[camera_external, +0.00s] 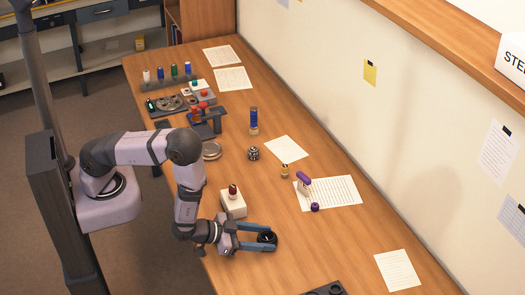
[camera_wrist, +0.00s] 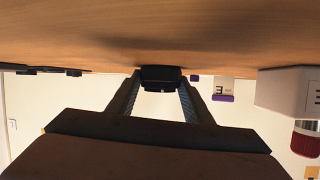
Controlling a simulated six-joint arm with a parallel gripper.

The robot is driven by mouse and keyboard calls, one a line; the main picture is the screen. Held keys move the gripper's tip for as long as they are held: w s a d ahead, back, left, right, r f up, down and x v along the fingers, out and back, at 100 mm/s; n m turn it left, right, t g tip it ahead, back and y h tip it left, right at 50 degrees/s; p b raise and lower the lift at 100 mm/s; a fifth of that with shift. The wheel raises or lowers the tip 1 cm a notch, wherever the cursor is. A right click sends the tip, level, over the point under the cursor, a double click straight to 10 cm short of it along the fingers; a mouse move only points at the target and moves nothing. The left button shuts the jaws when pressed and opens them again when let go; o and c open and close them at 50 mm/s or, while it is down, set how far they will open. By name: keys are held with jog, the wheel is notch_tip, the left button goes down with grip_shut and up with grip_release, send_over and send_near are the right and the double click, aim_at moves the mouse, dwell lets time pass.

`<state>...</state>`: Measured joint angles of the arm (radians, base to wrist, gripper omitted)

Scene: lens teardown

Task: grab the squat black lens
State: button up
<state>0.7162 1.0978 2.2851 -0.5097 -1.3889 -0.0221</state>
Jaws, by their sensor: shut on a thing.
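The squat black lens (camera_external: 267,237) is a short dark cylinder at the tips of my gripper (camera_external: 265,237), close to the table top in the external view. In the wrist view the lens (camera_wrist: 160,78) sits between the two fingertips (camera_wrist: 160,80), with a finger against each side. My gripper is shut on it. I cannot tell whether the lens touches the table or is slightly above it.
A white box with a red knob (camera_external: 233,204) stands close beside my gripper. A purple-capped item (camera_external: 303,179) and a small purple piece (camera_external: 315,207) lie around a paper sheet (camera_external: 340,192). A dark tray (camera_external: 325,290) is at the front edge. Bare table lies right of the lens.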

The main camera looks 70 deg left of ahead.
aim_at(263, 236)
jog(key=shift+r, duration=0.1)
jog(key=shift+r+b, duration=0.4)
jog(key=shift+r, duration=4.5)
